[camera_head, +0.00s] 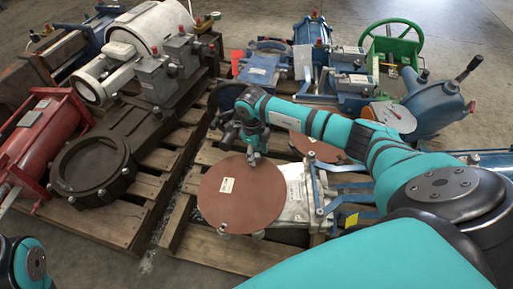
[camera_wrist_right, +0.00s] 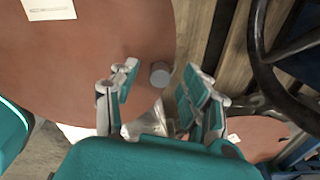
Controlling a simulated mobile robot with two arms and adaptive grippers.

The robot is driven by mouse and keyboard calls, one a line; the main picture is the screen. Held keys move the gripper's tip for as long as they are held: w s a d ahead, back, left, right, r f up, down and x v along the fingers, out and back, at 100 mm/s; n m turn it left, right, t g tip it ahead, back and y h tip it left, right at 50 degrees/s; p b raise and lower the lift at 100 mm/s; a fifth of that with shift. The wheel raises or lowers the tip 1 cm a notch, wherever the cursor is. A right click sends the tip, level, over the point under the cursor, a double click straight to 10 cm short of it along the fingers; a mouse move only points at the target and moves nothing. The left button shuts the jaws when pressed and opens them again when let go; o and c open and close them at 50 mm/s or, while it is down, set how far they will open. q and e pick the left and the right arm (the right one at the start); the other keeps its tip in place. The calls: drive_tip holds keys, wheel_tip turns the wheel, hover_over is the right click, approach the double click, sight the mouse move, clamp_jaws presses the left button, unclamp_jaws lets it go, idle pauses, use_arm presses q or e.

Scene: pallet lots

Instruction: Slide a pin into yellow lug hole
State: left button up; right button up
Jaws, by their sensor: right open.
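My right gripper (camera_head: 252,155) is over the far edge of a reddish-brown disc (camera_head: 241,195). In the right wrist view its two fingers (camera_wrist_right: 157,82) stand apart. A short grey round stub (camera_wrist_right: 160,74) at the disc's rim (camera_wrist_right: 90,60) shows between the fingertips, with a gap on both sides; I cannot tell whether it is a pin. A small yellow piece (camera_head: 350,220) shows beside blue bars right of the disc; no hole in it can be made out. My left arm shows only at the lower left corner, its gripper out of frame.
The disc lies over a wooden pallet (camera_head: 210,250) with a white label on it. Blue machines and a green handwheel (camera_head: 395,45) crowd the back right.

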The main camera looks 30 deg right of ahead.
wheel_tip(320, 180, up, 12)
drive_tip(key=shift+w+a, duration=0.25)
drive_tip(key=shift+a, duration=0.1)
